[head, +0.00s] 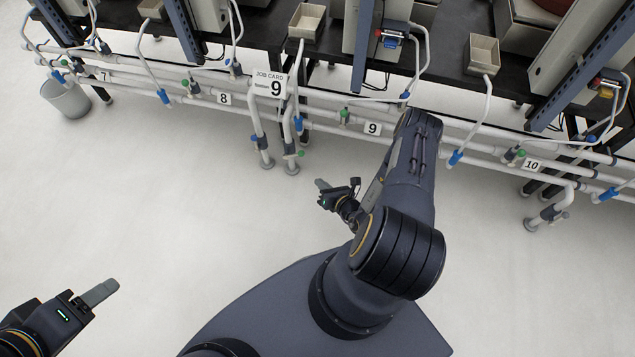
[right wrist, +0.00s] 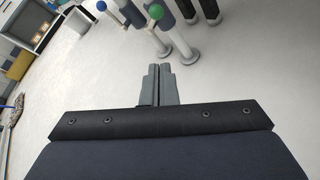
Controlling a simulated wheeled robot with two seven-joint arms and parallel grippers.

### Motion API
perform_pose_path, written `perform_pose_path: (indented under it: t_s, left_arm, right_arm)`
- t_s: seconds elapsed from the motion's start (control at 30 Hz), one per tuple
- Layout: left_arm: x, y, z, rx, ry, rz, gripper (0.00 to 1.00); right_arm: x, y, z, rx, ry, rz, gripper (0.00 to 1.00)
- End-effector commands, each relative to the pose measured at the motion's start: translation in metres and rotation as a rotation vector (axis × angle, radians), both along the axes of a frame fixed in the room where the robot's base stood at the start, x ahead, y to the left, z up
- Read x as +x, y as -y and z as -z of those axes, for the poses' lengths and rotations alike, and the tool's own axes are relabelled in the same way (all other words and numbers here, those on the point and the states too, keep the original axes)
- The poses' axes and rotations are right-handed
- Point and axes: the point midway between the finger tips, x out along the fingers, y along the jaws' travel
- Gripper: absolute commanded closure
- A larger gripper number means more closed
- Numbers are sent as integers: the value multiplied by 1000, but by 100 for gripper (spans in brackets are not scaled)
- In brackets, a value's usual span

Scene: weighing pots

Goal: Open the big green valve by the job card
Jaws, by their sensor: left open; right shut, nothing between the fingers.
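The white job card (head: 270,86), marked 9, hangs on the upper pipes left of centre. A green valve handle (head: 300,154) shows low on an upright pipe just right of and below the card. My right gripper (head: 322,185) is in front of that pipe, apart from it, over the floor. In the right wrist view its fingers (right wrist: 159,84) are together and empty, pointing toward pipe feet with a green knob (right wrist: 156,12) near the top edge. My left gripper (head: 110,289) is open and empty at the lower left, far from the pipes.
Smaller green valves (head: 344,115) sit along the rails by number plates. A grey bin (head: 66,98) stands at left. Bare floor (head: 180,190) lies before the pipes.

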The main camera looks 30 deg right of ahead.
Motion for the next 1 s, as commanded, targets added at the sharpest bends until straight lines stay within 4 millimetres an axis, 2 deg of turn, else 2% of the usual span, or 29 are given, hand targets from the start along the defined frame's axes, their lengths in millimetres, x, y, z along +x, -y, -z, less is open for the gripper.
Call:
perform_pose_path:
  t_s: [0.1,0.33,0.5,0.7,1.0]
  left_arm:
    - [0,0,13,0,0,0,45]
    - [0,0,30,0,0,0,45]
    - [0,0,35,0,0,0,45]
    - [0,0,37,0,0,0,45]
    - [0,0,37,0,0,0,45]
  right_arm:
    - [26,-2,13,-2,3,-5,100]
    - [71,-5,29,-1,3,-6,100]
    - [93,5,16,-3,3,-6,100]
    - [103,9,11,-1,1,-4,100]
    - [103,9,11,-1,0,-4,100]
